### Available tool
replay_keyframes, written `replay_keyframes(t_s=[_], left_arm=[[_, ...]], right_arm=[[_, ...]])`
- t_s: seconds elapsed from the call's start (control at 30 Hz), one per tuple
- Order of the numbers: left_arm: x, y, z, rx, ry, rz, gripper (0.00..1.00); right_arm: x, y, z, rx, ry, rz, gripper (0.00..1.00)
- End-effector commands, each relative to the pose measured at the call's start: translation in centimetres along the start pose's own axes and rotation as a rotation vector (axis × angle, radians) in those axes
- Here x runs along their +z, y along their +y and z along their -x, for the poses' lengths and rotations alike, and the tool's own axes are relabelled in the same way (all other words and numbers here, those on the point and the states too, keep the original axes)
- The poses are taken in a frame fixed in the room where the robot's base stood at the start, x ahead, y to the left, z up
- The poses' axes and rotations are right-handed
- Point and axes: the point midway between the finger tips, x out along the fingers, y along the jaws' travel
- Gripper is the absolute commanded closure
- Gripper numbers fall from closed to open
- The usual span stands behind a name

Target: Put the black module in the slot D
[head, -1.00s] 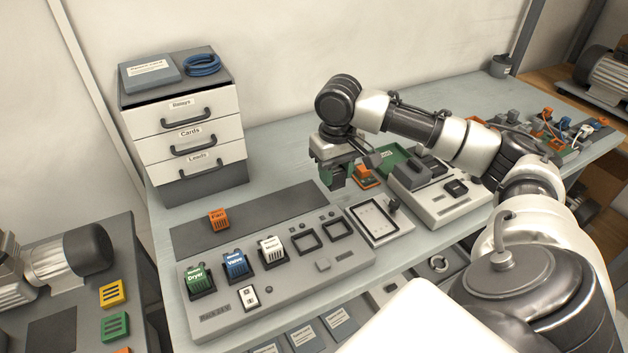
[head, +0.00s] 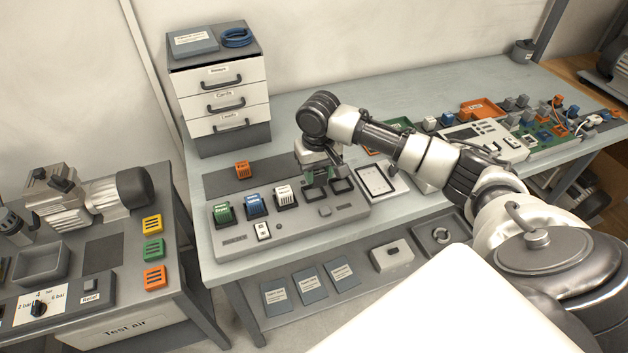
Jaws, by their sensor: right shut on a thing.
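My right gripper (head: 319,174) is shut on a small dark module (head: 320,178) with green showing at its sides. I cannot tell whether that green belongs to the module or the fingers. It is over the grey panel (head: 345,210), at the first empty slot right of the white module (head: 285,195). The gripper mostly hides this slot, and I cannot tell whether the module touches it. Another empty slot (head: 342,186) is just to the right. Green (head: 223,212) and blue (head: 255,205) modules sit in the panel's left slots. Slot letters are not readable. My left gripper is not in view.
An orange module (head: 242,170) stands on the dark strip behind the panel. A drawer unit (head: 222,100) stands at the back left. A framed plate (head: 376,181) lies right of the panel. Electronics and an orange tray (head: 482,109) fill the bench's right side.

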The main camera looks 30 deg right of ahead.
Motion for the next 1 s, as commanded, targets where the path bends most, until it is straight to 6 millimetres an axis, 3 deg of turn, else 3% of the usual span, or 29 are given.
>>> replay_keyframes(t_s=[0.23,0.47,0.83,0.87,1.0], left_arm=[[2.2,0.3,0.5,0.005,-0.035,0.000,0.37],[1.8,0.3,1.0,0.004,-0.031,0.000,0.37],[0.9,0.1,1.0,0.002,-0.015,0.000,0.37],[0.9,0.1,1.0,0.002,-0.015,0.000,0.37],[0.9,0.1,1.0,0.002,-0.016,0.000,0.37]], right_arm=[[-1.1,-0.7,-1.6,0.002,-0.002,0.000,0.86],[-1.0,-0.7,-4.6,0.002,-0.001,0.002,0.86],[-1.0,-0.7,-5.0,0.001,0.001,0.001,0.86],[-1.0,-0.7,-5.1,0.001,0.001,0.001,0.61],[-1.0,-0.7,-5.0,0.001,0.001,0.001,0.39]])
